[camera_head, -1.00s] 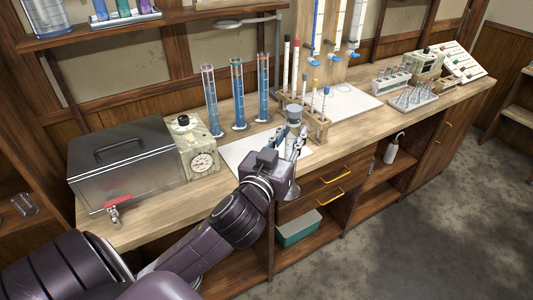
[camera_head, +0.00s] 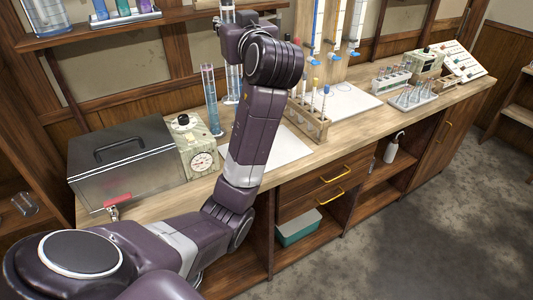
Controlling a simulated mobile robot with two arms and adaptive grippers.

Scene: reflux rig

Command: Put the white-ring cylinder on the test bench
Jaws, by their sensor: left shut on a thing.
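My left arm reaches up over the wooden bench (camera_head: 150,206). My left gripper (camera_head: 229,22) is near the top edge of the picture, mostly hidden by its own wrist. It is shut on a clear glass cylinder (camera_head: 228,6), held high above the bench and partly cut off by the picture edge. I cannot make out a white ring on it. A blue-filled cylinder (camera_head: 211,100) stands upright on the bench, and another cylinder (camera_head: 233,85) stands to its right, partly covered by my arm. My right gripper is out of view.
A metal box (camera_head: 125,165) and a dial device (camera_head: 197,152) stand left of the cylinders. A wooden test-tube rack (camera_head: 308,120) stands right of my arm. A white mat (camera_head: 288,147) lies mostly bare on the bench. A shelf (camera_head: 180,14) runs above.

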